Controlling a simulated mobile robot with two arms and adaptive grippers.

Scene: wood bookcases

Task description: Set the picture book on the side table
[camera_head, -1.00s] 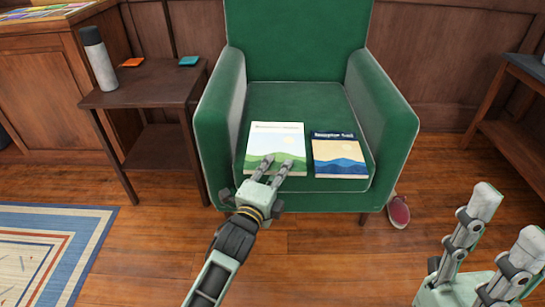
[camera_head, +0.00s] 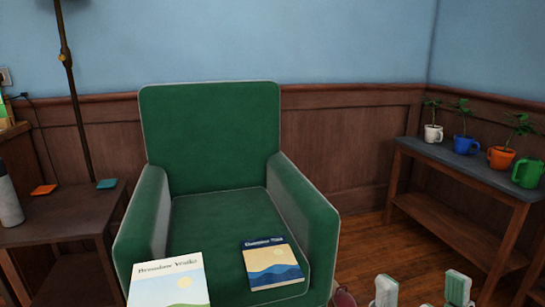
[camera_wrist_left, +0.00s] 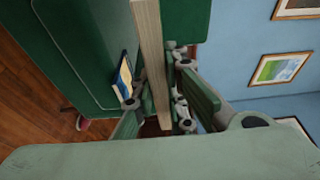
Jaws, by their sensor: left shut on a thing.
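The picture book (camera_head: 168,280), pale-covered with a sun and green hills, is at the bottom of the head view, in front of the green armchair's seat. My left gripper (camera_wrist_left: 158,85) is shut on it in the left wrist view, where the book (camera_wrist_left: 152,40) shows edge-on between the fingers. The left gripper is out of the head view. The side table (camera_head: 75,213), dark wood, stands left of the armchair. My right gripper (camera_head: 422,289) shows two fingertips spread apart and empty at the bottom right.
A dark blue book (camera_head: 270,263) lies on the armchair (camera_head: 208,130). A flask (camera_head: 8,200), an orange coaster (camera_head: 43,190) and a teal coaster (camera_head: 106,184) are on the side table; its front middle is clear. A plant bench (camera_head: 480,175) stands right.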

